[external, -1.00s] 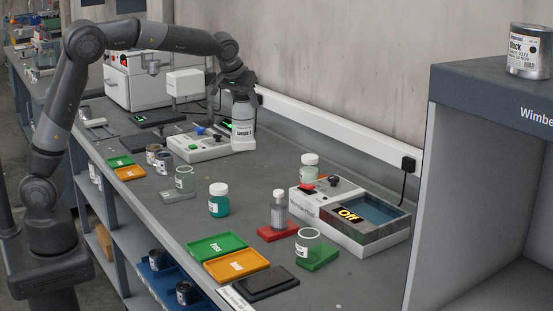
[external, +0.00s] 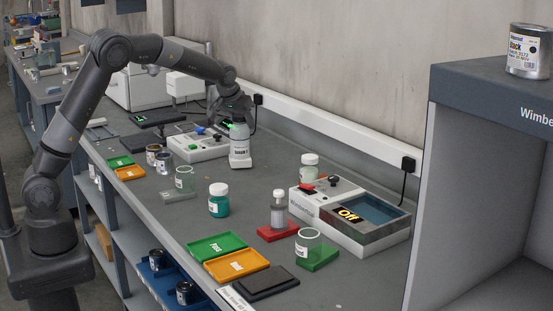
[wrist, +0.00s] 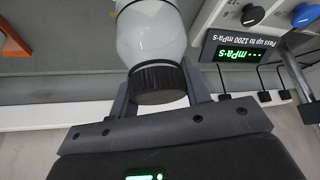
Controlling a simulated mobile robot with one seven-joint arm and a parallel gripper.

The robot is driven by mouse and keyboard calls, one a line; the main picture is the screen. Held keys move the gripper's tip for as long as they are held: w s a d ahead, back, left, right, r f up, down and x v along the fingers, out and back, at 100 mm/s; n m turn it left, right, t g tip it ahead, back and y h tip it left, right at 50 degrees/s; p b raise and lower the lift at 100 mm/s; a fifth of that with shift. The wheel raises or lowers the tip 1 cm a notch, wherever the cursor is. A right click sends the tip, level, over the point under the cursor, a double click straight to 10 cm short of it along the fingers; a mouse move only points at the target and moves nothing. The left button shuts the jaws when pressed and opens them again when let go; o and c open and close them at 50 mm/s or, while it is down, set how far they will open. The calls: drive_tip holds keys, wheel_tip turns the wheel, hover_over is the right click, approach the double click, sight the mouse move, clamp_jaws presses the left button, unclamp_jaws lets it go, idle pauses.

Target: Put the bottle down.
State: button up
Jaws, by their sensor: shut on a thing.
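The bottle (external: 240,151) is white and grey with a label and stands upright at the front right of the white viscometer unit (external: 190,146). In the wrist view the bottle (wrist: 150,35) has a black ribbed cap (wrist: 158,82). My gripper (external: 238,122) is shut on the bottle at its cap end, from above. The gripper's fingers (wrist: 158,88) lie on both sides of the cap in the wrist view. The bottle's base is at or close above the grey bench (external: 270,165); I cannot tell whether it touches.
A white water-bath unit (external: 350,215) is to the right. Green (external: 216,247) and orange trays (external: 237,265) lie at the front edge.

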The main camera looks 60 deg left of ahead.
drive_tip(key=shift+f, duration=0.4)
drive_tip(key=o, duration=1.4)
drive_tip(key=v, duration=1.2)
drive_tip(key=s+r+h, duration=0.1)
drive_tip(key=s+r, duration=0.2)
drive_tip(key=s, duration=0.7)
drive_tip(key=s+d+f+m, duration=0.1)
drive_tip(key=s, duration=0.9)
drive_tip(key=s+d+f+m+h, duration=0.1)
drive_tip(key=s+d+f+m, duration=0.1)
drive_tip(key=s, duration=0.8)
drive_tip(key=s+d+f+m, duration=0.1)
drive_tip(key=s+d+m, duration=0.1)
drive_tip(key=s, duration=0.8)
drive_tip(key=shift+d+f, duration=0.15)
drive_tip(key=shift+f, duration=0.15)
